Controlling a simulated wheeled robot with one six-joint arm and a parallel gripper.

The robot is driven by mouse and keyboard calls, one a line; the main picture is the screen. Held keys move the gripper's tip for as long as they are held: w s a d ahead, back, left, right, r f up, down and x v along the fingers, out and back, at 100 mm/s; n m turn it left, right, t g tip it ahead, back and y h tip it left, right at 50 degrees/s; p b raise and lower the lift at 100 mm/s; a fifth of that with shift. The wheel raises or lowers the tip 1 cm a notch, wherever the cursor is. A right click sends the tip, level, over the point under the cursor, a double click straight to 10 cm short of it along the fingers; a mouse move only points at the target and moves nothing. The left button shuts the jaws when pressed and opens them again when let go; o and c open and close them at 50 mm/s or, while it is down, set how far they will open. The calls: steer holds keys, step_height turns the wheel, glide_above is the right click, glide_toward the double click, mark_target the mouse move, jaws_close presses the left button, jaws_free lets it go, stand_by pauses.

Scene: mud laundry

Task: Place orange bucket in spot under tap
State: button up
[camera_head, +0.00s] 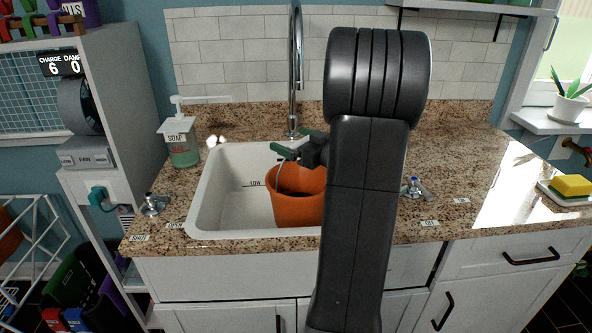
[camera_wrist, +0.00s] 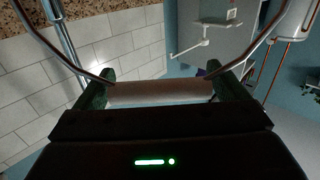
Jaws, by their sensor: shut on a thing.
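The orange bucket (camera_head: 296,206) is inside the white sink (camera_head: 214,200), in its right part, and looks upright. I cannot tell whether it touches the sink floor. The tall chrome tap (camera_head: 297,60) rises behind the sink, above and behind the bucket. My gripper (camera_head: 297,147) is above the bucket's rim, shut on the bucket's handle. In the wrist view, the handle's pale grip (camera_wrist: 160,93) lies between the green fingers, with wire running from both ends. My arm hides the bucket's right side and the sink's right part.
A soap dispenser (camera_head: 182,142) stands left of the sink. Small valve handles sit on the counter, one at left (camera_head: 152,204) and one at right (camera_head: 414,188). A yellow sponge (camera_head: 572,186) lies on a dish at far right. The right counter is largely clear.

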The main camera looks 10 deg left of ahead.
steer(key=shift+f, duration=2.1)
steer(key=shift+b, duration=0.3)
steer(key=shift+f, duration=0.25)
steer(key=o, duration=1.2)
steer(key=shift+r, duration=0.1)
steer(key=v, duration=0.7)
steer(key=shift+d+r, duration=0.2)
steer(key=shift+s, duration=0.15)
